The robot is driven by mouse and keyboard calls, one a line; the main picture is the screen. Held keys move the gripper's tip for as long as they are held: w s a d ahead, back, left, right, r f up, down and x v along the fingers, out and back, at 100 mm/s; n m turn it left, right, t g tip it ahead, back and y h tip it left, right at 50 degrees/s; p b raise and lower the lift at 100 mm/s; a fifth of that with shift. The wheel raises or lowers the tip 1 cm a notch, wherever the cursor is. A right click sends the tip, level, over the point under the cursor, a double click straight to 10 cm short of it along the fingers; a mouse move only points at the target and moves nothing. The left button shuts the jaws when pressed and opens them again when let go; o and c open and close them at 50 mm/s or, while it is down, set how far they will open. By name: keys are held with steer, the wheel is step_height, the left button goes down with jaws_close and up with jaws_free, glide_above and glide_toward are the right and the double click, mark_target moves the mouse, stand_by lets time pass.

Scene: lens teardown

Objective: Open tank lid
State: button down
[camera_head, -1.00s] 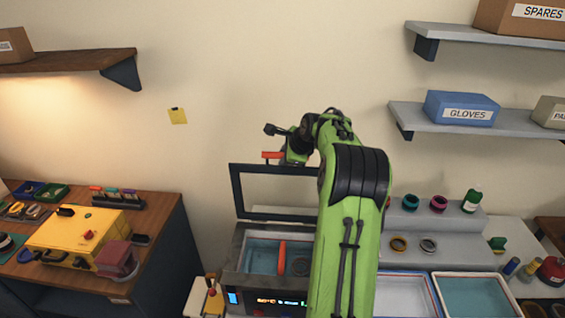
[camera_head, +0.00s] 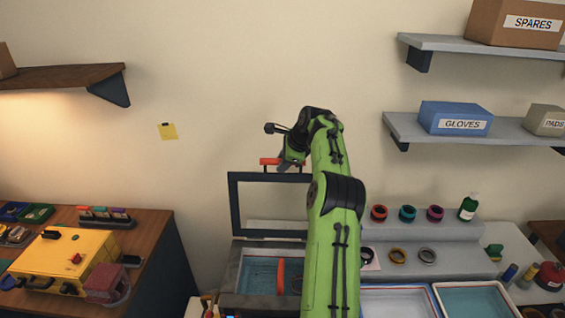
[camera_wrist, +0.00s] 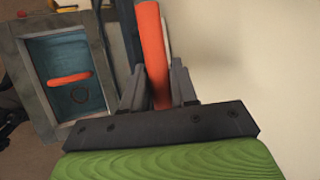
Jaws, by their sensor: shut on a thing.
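The tank (camera_head: 232,278) stands on the bench with blue liquid inside. Its dark-framed lid (camera_head: 234,205) stands raised, about upright, at the tank's back edge. My gripper (camera_head: 290,160) is at the lid's top edge, shut on the red-orange lid handle (camera_head: 268,161). In the wrist view the handle (camera_wrist: 152,50) runs between my two fingers (camera_wrist: 158,88). The open tank (camera_wrist: 30,70) shows there at the left. My arm covers the right side of the lid and tank.
Coloured rings sit on a grey stepped stand (camera_head: 450,240). A wooden bench (camera_head: 150,225) with a yellow box (camera_head: 65,262) is at the left. Shelves (camera_head: 480,130) hang at right.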

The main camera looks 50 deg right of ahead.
steer(key=shift+s+a+f, duration=0.1)
steer(key=shift+f, duration=0.4)
steer(key=c, duration=1)
jaws_free()
steer(key=v, duration=1.6)
steer(key=shift+r, duration=0.5)
steer(key=shift+w, duration=0.2)
